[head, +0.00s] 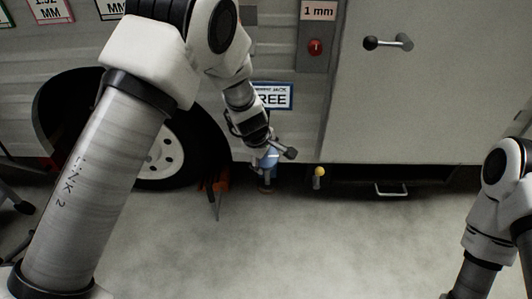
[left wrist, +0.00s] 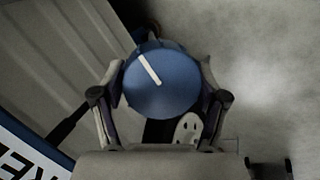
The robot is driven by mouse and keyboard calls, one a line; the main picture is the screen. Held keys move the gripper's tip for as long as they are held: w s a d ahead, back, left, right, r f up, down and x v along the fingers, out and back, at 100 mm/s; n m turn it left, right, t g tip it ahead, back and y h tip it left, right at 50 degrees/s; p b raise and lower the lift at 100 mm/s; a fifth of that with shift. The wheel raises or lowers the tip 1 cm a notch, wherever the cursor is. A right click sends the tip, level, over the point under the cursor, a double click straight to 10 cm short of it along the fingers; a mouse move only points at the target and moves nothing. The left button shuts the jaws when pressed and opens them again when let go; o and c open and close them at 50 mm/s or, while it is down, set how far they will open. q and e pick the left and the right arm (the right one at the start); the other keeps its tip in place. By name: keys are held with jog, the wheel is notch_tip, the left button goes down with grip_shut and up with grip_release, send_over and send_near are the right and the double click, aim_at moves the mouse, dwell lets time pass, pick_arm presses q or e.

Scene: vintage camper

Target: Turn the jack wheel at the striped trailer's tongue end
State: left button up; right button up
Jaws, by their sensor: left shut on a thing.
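A round blue jack wheel (left wrist: 172,92) with a white line across its top fills the middle of the left wrist view. My left gripper (left wrist: 163,75) is shut on it, with one finger on either side of its rim. In the head view the left gripper (head: 268,148) reaches down to the blue wheel (head: 269,161), low beside the trailer's side, and partly hides it. The white line slants from upper left to lower right in the left wrist view. My right arm shows at the right edge of the head view; its gripper is out of the picture.
The pale trailer wall (head: 280,135) stands close behind. A yellow knob (head: 319,172) and a metal step handle (head: 391,190) are to the right. The front floor is clear.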

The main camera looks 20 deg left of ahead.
pick_arm(q)
jog(key=m+p, duration=0.1)
jog(key=p, duration=0.3)
jog(key=r+m+p, duration=0.1)
jog(key=m+p, duration=0.1)
jog(key=p, duration=0.3)
jog(key=shift+g+y+p, duration=0.3)
jog(key=shift+f+m+p, duration=0.25)
jog(key=shift+m+p, duration=0.1)
jog(key=shift+m, duration=0.25)
jog(key=shift+f+m, duration=0.25)
jog(key=shift+m, duration=0.05)
jog(key=shift+f+m+y+b, duration=0.25)
jog(key=shift+m+y+b, duration=0.2)
jog(key=shift+b, duration=0.55)
jog(key=shift+r+m+b, duration=0.2)
jog(key=shift+m+b, duration=0.45)
jog(key=shift+b, duration=0.05)
jog(key=o, duration=1.2)
jog(key=shift+c, duration=0.2)
